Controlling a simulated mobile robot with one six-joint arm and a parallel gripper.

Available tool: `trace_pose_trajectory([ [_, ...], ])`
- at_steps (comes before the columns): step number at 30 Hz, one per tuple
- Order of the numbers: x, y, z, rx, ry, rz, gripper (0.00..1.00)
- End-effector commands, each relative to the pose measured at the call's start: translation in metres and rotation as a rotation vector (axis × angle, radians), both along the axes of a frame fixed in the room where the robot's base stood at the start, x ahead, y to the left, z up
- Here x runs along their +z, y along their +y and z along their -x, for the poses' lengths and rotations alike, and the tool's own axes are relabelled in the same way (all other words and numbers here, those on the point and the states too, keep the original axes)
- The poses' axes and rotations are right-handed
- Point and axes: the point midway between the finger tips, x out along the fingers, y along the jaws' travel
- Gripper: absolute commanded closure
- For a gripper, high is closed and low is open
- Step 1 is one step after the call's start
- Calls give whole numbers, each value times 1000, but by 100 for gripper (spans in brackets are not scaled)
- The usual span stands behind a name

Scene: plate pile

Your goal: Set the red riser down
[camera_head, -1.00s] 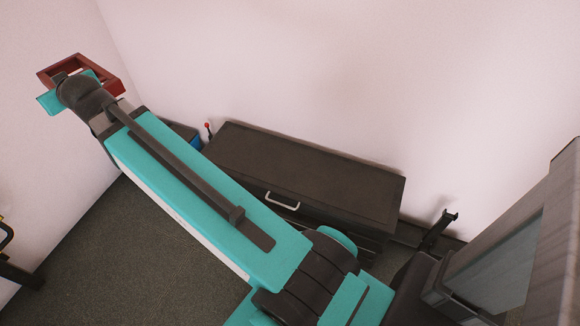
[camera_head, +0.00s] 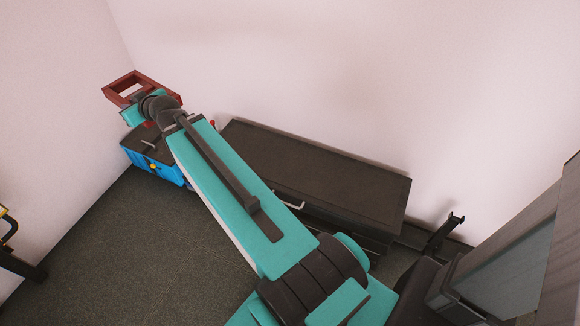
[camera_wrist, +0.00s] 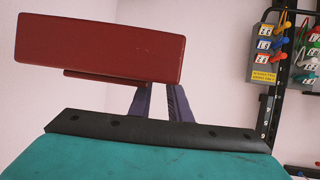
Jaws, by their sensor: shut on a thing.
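The red riser (camera_head: 120,82) is a dark red frame with an opening through it, held up in the air near the back left corner. In the wrist view the red riser (camera_wrist: 98,48) shows as a broad red panel, slightly tilted, at the ends of the fingers. My gripper (camera_wrist: 160,92) is shut on it; the fingertips are partly hidden behind the riser. In the head view my gripper (camera_head: 138,106) is at the far end of my arm, above the blue cabinet's dark top. The riser appears apart from any surface.
A blue cabinet (camera_head: 150,165) with a dark top stands in the corner under the riser. A long dark chest (camera_head: 310,170) stands along the back wall. A rack with coloured tools (camera_wrist: 270,60) shows in the wrist view. Grey floor (camera_head: 120,250) is clear at the left.

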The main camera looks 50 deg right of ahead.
Motion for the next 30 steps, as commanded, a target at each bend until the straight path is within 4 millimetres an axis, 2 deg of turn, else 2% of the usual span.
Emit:
trace_pose_trajectory([
  [1,-10,-10,2,-1,0,-1,100],
  [11,-66,-53,21,38,3,-4,100],
  [17,-102,-79,40,69,1,-8,100],
  [23,-145,-107,68,107,-3,-11,100],
  [30,-194,-137,110,158,-11,-9,100],
])
